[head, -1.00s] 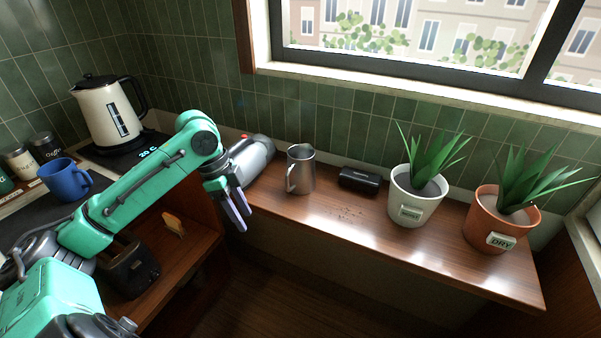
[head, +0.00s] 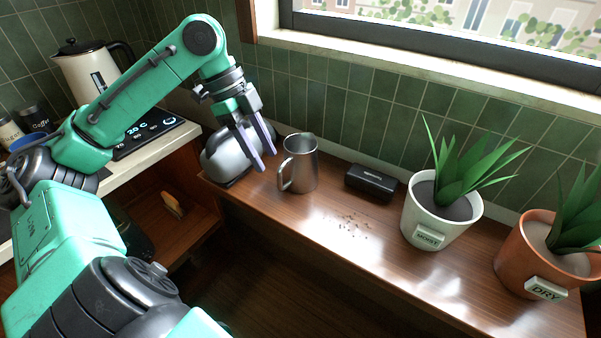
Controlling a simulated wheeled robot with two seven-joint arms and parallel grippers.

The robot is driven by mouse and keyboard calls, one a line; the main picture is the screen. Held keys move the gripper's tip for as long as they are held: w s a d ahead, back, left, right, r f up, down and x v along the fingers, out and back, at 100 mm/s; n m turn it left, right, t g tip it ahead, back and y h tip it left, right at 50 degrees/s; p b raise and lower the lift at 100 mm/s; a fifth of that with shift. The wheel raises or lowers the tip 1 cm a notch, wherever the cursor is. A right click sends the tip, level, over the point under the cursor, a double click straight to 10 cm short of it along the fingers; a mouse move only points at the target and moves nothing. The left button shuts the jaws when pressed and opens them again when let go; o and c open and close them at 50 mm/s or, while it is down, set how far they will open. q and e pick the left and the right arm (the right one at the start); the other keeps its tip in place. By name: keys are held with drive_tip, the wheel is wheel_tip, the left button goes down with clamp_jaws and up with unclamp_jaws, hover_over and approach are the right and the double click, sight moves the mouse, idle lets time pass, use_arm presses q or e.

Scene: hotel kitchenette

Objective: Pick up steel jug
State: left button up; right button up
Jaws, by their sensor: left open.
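The steel jug (head: 301,163) stands upright on the wooden shelf, its handle toward the left. My left gripper (head: 262,158) is open and empty, with its two pale purple fingers pointing down, just left of the jug and a little above the shelf. It appears apart from the jug. The fingers overlap a rounded grey appliance behind them. My right gripper is not in view.
The grey appliance (head: 222,158) stands left of the jug. A black case (head: 371,183) lies to its right, then a white pot marked MOIST (head: 440,225) and a terracotta pot marked DRY (head: 535,265). Crumbs (head: 352,225) lie on the bare shelf (head: 310,215) in front.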

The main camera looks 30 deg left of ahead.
sight(279, 181)
use_arm(q)
drive_tip(key=x, duration=0.7)
drive_tip(key=shift+w+f+b, duration=0.25)
drive_tip(key=shift+w+b, duration=0.05)
drive_tip(key=shift+d+f, duration=0.2)
drive_tip(key=shift+f, duration=0.15)
clamp_jaws()
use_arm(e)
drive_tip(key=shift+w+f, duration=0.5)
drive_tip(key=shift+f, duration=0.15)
use_arm(q)
drive_tip(key=shift+w+r, duration=0.1)
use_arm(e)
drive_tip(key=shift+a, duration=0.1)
